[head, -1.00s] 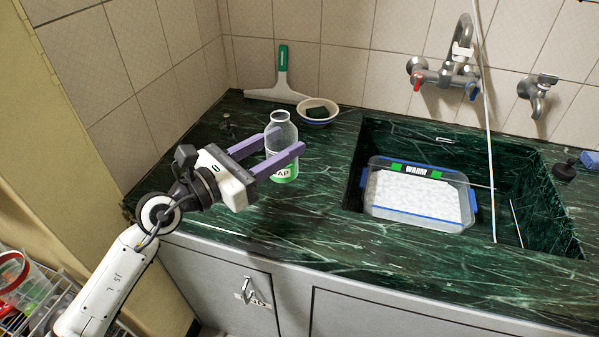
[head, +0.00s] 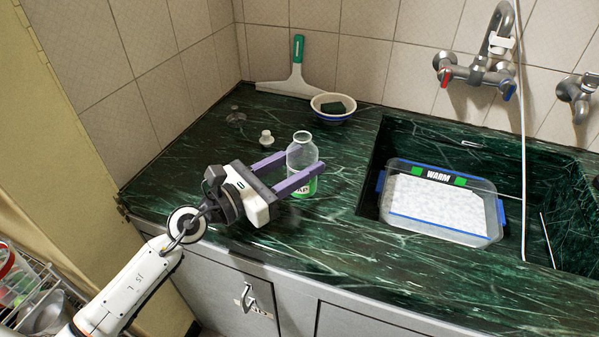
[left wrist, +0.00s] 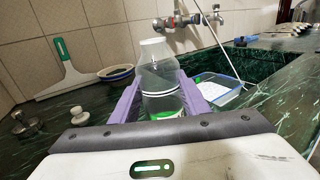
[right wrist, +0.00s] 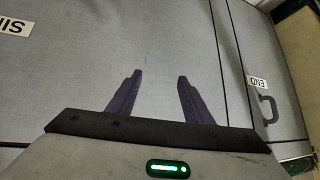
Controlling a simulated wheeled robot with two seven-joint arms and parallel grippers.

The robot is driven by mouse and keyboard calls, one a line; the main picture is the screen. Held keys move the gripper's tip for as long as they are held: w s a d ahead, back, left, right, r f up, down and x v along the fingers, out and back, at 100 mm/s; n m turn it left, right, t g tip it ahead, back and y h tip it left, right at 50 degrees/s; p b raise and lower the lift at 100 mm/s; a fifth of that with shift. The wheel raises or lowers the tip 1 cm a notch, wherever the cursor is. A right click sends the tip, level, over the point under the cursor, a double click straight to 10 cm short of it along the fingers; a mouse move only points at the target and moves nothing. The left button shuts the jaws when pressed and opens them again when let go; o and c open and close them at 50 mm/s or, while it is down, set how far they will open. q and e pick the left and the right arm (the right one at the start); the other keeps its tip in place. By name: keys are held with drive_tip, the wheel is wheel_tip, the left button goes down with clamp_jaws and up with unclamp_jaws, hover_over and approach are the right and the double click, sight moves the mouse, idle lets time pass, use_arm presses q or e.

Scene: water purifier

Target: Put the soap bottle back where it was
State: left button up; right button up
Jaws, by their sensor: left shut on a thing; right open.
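The soap bottle (head: 301,150) is clear with a green-and-white label low on it and green at its base. My left gripper (head: 310,161) is shut around it, one purple finger on each side. The bottle is upright over the dark green counter, left of the sink; I cannot tell whether its base touches the counter. In the left wrist view the bottle (left wrist: 158,82) stands between the fingers. My right gripper (right wrist: 160,76) is open and empty, in front of grey cabinet doors.
A small white knob-like piece (head: 266,140) and a dark one (head: 236,119) sit left of the bottle. A bowl with a sponge (head: 333,105) and a squeegee (head: 297,75) stand behind. A box marked WARM (head: 440,208) sits in the sink. The front counter is clear.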

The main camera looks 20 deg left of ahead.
use_arm(q)
drive_tip(key=shift+f, duration=0.35)
drive_tip(key=o, duration=1.2)
drive_tip(key=shift+c, duration=0.2)
use_arm(e)
drive_tip(key=shift+w+a, duration=0.1)
drive_tip(key=shift+w, duration=0.15)
drive_tip(key=shift+r, duration=0.1)
